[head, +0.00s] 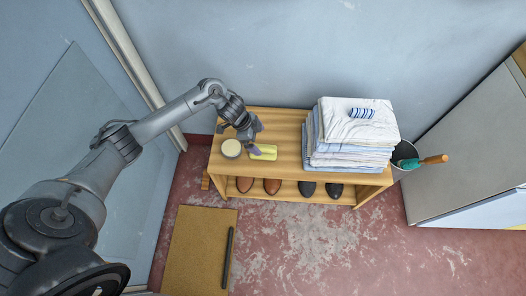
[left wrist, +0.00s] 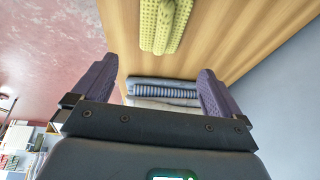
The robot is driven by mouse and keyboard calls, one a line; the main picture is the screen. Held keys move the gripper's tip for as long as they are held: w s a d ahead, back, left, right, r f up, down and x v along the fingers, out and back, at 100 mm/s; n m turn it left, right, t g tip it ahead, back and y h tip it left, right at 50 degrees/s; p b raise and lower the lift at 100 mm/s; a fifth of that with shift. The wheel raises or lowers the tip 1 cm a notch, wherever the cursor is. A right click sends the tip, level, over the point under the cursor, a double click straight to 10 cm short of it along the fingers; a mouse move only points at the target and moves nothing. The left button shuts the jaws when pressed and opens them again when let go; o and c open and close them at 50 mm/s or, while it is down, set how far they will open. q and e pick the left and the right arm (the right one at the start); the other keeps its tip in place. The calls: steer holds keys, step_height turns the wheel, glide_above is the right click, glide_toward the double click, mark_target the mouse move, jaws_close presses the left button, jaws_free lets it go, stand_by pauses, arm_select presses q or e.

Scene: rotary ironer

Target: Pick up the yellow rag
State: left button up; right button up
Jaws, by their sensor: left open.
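The yellow rag (head: 264,152) lies on the top of the wooden bench (head: 284,126), left of its middle. My left gripper (head: 254,146) is at the rag's left end in the head view and partly covers it. In the left wrist view the rag (left wrist: 163,25) shows at the top centre, textured and folded, beyond the open fingers (left wrist: 155,85). The jaws are apart with nothing seen between them. Whether a finger touches the rag I cannot tell. My right gripper is not in view.
A round tin (head: 231,148) stands just left of the rag. A tall stack of folded cloths (head: 350,135) with a striped roll (head: 362,113) on top is at the right. Shoes (head: 272,186) sit on the lower shelf. A bucket (head: 403,152) stands right of the bench.

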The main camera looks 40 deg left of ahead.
mark_target(264, 148)
arm_select(q)
steer(key=shift+a+r, duration=0.2)
steer(key=shift+a, duration=0.65)
steer(key=shift+a+f+g, duration=0.15)
steer(key=shift+f+g, duration=0.05)
steer(key=shift+g, duration=0.1)
steer(key=shift+b+x, duration=1.05)
steer(key=shift+x, duration=1.35)
steer(key=shift+s+d+b+x, duration=0.15)
steer(key=shift+b+x, duration=0.5)
steer(key=shift+x, duration=0.65)
steer(key=shift+s+d+b+x, duration=0.15)
steer(key=shift+b+x, duration=0.45)
steer(key=shift+x, duration=0.65)
steer(key=shift+r, duration=0.1)
steer(key=c, duration=1.1)
steer(key=shift+o, duration=0.2)
steer(key=shift+r, duration=0.15)
